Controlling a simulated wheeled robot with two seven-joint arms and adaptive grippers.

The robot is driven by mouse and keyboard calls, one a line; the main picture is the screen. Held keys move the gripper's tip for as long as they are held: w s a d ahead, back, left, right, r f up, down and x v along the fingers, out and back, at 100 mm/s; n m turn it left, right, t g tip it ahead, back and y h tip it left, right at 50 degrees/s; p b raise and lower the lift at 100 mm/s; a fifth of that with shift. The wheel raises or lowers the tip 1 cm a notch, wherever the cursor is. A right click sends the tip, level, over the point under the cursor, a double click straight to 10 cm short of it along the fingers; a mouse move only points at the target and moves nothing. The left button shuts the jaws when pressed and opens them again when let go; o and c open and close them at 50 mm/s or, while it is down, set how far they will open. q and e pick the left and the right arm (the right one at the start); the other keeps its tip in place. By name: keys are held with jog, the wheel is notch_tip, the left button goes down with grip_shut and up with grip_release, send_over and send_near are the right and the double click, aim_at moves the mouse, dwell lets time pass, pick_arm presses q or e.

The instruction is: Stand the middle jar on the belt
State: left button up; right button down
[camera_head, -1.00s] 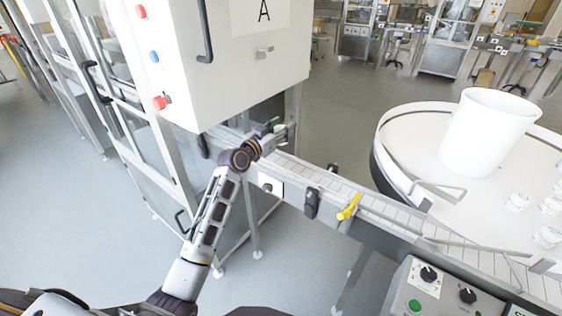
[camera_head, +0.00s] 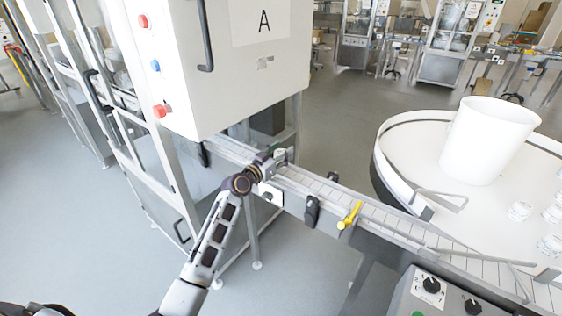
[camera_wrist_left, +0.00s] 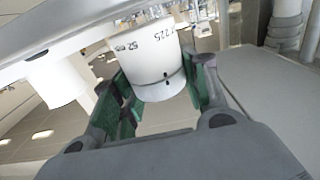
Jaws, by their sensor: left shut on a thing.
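My left gripper (camera_head: 274,160) is at the conveyor belt (camera_head: 390,222), just outside the lettered machine's opening. In the left wrist view, its green-padded fingers (camera_wrist_left: 158,88) are shut on a white jar (camera_wrist_left: 152,62) with dark printed characters on its side. In the head view the held jar is mostly hidden by the gripper. I cannot tell whether it touches the belt. Several other white jars (camera_head: 520,210) stand on the round white table at the right. My right gripper is not in view.
The white machine cabinet (camera_head: 235,75) stands over the belt's far end. A yellow lever (camera_head: 349,214) and black clamp (camera_head: 312,210) sit along the belt's side. A white bin (camera_head: 487,140) stands on the round table (camera_head: 412,165). A control box (camera_head: 440,292) is at front right.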

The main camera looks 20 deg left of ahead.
pick_arm(q)
notch_tip(320, 180, down, 3)
jog(key=shift+r, duration=0.1)
jog(key=shift+f+b, duration=0.25)
jog(key=shift+b, duration=0.05)
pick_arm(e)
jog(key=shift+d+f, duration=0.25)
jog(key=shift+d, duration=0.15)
pick_arm(q)
jog(key=shift+f, duration=0.1)
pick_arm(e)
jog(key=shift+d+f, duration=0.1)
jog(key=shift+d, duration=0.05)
pick_arm(q)
jog(key=shift+f+b, duration=0.25)
jog(key=shift+b, duration=0.1)
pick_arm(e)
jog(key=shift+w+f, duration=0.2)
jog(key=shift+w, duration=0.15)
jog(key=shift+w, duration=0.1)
